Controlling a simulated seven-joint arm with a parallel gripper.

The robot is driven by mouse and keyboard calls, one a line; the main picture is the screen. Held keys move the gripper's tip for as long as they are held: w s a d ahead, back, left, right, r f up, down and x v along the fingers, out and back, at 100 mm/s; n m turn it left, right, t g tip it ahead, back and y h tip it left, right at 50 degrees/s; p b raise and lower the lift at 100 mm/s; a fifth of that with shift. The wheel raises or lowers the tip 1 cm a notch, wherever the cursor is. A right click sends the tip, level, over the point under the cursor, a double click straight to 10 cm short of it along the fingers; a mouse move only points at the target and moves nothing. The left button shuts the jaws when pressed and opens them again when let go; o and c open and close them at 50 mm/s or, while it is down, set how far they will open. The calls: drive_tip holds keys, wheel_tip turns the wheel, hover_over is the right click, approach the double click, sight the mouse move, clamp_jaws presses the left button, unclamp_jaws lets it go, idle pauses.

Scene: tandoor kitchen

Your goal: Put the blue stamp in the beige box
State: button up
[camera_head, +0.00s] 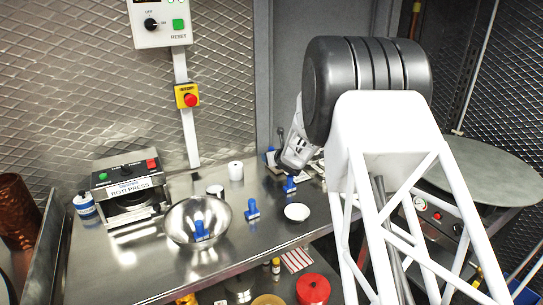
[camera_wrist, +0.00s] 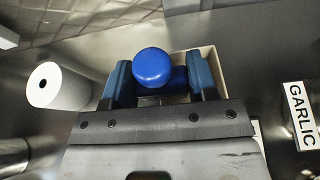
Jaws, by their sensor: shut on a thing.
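My gripper (camera_wrist: 160,84) is shut on a blue stamp (camera_wrist: 153,66), whose round knob shows between the two fingers in the wrist view. The beige box (camera_wrist: 213,64) shows behind and around the stamp there, with its rim near the right finger. The stamp is over the box opening in that view, but its height above the box cannot be told. In the head view my gripper (camera_head: 290,166) is at the back of the steel table, and a blue piece (camera_head: 290,185) shows just below it. The box is largely hidden there by my arm.
Another blue stamp (camera_head: 252,209) stands on the steel table (camera_head: 130,262), beside a metal bowl (camera_head: 180,222) with a blue item in it. A GARLIC label (camera_wrist: 301,115) shows right.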

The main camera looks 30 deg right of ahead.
drive_tip(key=o, duration=0.9)
drive_tip(key=shift+r, duration=0.45)
drive_tip(key=shift+v, duration=6.1)
drive_tip(key=shift+r, duration=0.1)
drive_tip(key=shift+r, duration=0.1)
